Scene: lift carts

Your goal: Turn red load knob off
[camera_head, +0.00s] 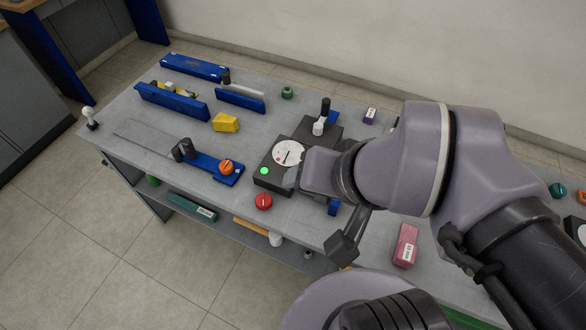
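A red knob (263,201) sits at the front edge of the grey workbench (150,140), just in front of a dark box with a round white dial (287,153) and a lit green lamp (264,171). The knob's exact turn position is too small to tell. An orange-red knob (226,167) sits on a blue fixture to its left. My arm reaches in from the right. A dark part that looks like my gripper (342,244) shows right of the red knob, apart from it. My arm hides most of the gripper, and its opening cannot be made out.
Blue rails (195,67) and a yellow block (225,122) lie at the back left. A black-and-white upright part (319,123) stands behind the dial box. A pink labelled block (405,245) lies at right. A lower shelf (225,220) holds several parts. Floor is clear at front left.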

